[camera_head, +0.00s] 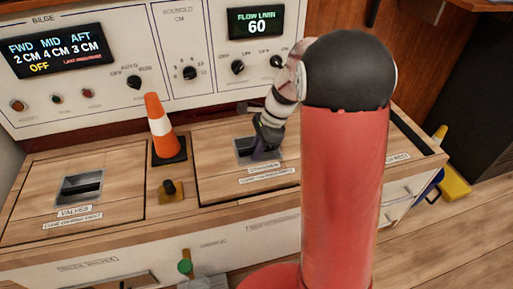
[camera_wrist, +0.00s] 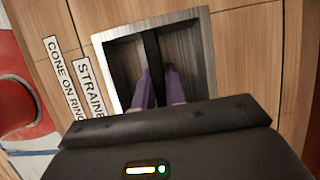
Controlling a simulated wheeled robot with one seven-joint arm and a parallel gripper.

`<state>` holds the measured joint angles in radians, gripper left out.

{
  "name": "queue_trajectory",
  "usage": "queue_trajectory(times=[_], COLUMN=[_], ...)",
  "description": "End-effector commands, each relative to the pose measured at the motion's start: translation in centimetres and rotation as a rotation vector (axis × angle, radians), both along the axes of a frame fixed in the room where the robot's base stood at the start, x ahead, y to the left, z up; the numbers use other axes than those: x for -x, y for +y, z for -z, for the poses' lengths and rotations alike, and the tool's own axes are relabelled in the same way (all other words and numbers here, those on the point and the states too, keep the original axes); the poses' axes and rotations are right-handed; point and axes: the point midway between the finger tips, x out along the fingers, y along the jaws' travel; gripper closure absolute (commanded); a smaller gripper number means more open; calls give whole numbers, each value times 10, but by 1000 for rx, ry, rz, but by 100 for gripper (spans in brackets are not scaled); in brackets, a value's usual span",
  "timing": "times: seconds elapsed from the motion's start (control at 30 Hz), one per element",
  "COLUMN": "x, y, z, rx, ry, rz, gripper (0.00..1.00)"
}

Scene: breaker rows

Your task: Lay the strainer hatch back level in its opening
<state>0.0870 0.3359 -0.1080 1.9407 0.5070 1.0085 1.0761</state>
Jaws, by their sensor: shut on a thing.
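The strainer hatch (camera_head: 222,187) is a wooden panel in the counter top, with a recessed metal pull and labels near its front edge. It looks level or nearly so; a small tilt cannot be told. My gripper (camera_head: 264,150) reaches down into the pull. In the wrist view my gripper (camera_wrist: 160,90) has its purple fingertips shut on the dark handle bar (camera_wrist: 152,48) inside the metal-framed recess. The hatch's "STRAINER" label (camera_wrist: 88,85) shows to the left. My arm hides the hatch's right part in the head view.
An orange and white cone (camera_head: 160,127) stands on a black base left of the strainer hatch. A dark knob on a brass base (camera_head: 171,191) sits in front of it. The valves hatch (camera_head: 70,190) lies further left. A control panel (camera_head: 160,55) rises behind the counter.

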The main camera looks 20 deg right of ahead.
Motion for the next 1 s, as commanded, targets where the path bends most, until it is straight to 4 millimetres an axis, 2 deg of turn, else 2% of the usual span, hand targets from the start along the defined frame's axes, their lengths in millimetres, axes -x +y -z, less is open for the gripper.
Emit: queue_trajectory(times=[0.63,0.67,0.83,1.0], x=[-1,-1,0,0], y=[0,0,0,0], z=[18,18,18,18], rx=[-1,-1,-1,0], ry=[-4,-4,-2,-1], rz=[-1,-1,0,-1], gripper=[100,86,64,62])
